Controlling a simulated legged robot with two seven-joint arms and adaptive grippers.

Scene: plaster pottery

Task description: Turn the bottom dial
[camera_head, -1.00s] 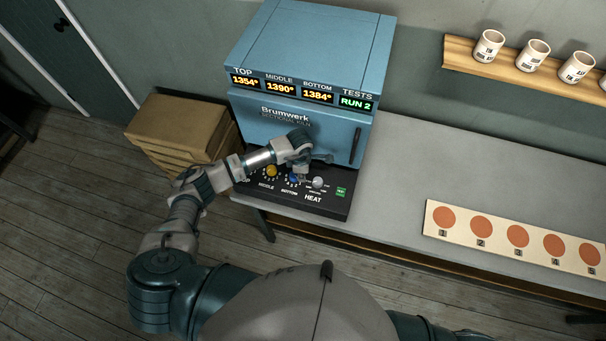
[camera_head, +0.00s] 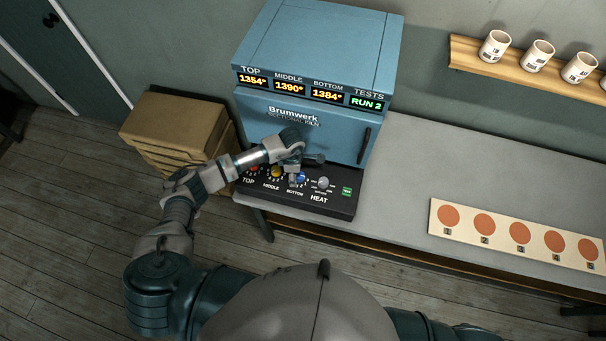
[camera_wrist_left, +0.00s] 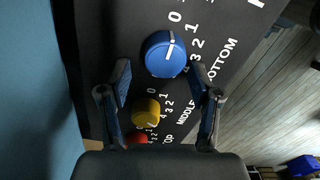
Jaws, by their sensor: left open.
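The bottom dial (camera_head: 301,177) is a blue knob on the kiln's black control panel, partly hidden by my gripper in the head view. In the left wrist view the blue dial (camera_wrist_left: 165,53) lies just ahead of and between the fingertips, its white mark pointing close to 0. My left gripper (camera_head: 293,182) is over the panel at this dial. Its two fingers (camera_wrist_left: 160,77) are spread and empty; I cannot tell whether either touches the dial. My right gripper is outside the views.
The yellow middle dial (camera_head: 276,171) and red top dial (camera_wrist_left: 137,138) sit left of the blue one. The heat knob (camera_head: 323,184) and green button (camera_head: 347,191) are to its right. The blue kiln (camera_head: 315,50) rises behind. Its displays read 1354, 1390, 1384 and RUN 2.

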